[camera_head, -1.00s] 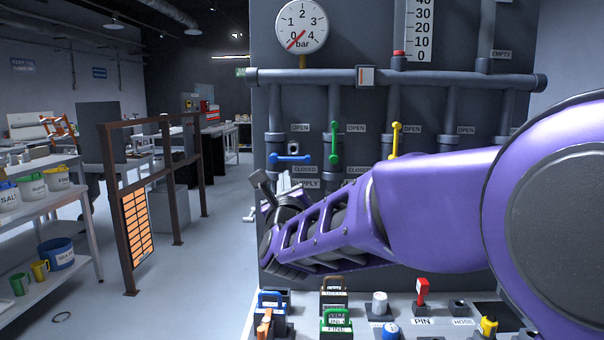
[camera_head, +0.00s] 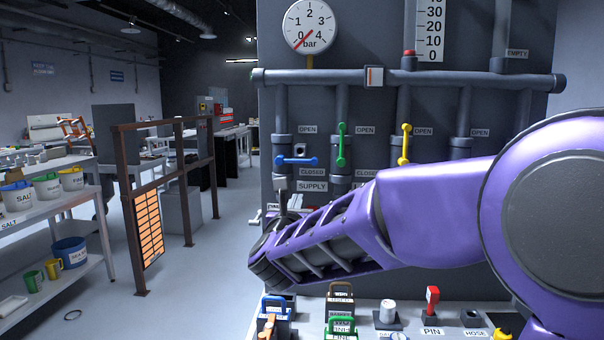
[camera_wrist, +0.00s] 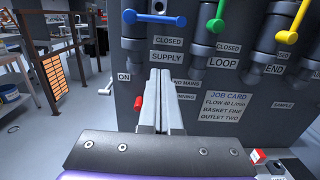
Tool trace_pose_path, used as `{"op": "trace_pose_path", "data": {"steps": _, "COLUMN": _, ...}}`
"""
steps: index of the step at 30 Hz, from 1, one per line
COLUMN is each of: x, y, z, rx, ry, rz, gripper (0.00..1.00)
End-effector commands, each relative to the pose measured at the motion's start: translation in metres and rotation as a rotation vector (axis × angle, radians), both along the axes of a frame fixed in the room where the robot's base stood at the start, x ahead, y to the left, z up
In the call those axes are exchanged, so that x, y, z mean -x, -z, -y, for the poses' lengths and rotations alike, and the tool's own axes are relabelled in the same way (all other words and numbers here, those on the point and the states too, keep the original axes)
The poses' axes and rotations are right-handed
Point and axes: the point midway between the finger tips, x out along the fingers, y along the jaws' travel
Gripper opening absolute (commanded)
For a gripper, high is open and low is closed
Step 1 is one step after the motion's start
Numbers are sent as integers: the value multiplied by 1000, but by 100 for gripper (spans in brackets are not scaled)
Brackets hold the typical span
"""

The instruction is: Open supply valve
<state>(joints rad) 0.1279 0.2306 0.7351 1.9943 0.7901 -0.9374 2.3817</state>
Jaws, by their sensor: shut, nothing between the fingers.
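The supply valve has a blue lever handle (camera_head: 296,161) on the leftmost pipe, above the SUPPLY label (camera_head: 312,186). The handle lies horizontal, crosswise to its pipe, just above the CLOSED label. In the wrist view the blue handle (camera_wrist: 155,18) is at the top, above the CLOSED and SUPPLY labels. My gripper (camera_wrist: 161,72) is shut and empty, below the handle and apart from it, with its fingertips near the SUPPLY label. In the head view my gripper (camera_head: 281,190) is partly hidden by my wrist.
A green handle (camera_head: 341,145) and a yellow handle (camera_head: 404,144) stand upright on the neighbouring pipes. A red lever (camera_wrist: 138,103) is left of my fingers. The bench below holds padlock-like blocks (camera_head: 341,325) and a red pin (camera_head: 432,299). The gauge (camera_head: 310,26) needle points near zero.

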Motion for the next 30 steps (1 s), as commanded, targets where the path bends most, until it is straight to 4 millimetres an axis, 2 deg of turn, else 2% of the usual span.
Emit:
{"op": "trace_pose_path", "data": {"steps": 11, "x": -79, "y": -3, "z": 3, "rx": -2, "ry": 1, "rz": -1, "gripper": 0}}
{"op": "trace_pose_path", "data": {"steps": 13, "x": -81, "y": -19, "z": 3, "rx": -1, "ry": 0, "rz": 5, "gripper": 0}}
{"op": "trace_pose_path", "data": {"steps": 18, "x": -85, "y": -38, "z": 3, "rx": 0, "ry": 0, "rz": 2, "gripper": 0}}
{"op": "trace_pose_path", "data": {"steps": 30, "x": -86, "y": -44, "z": 3, "rx": 1, "ry": 0, "rz": 1, "gripper": 0}}
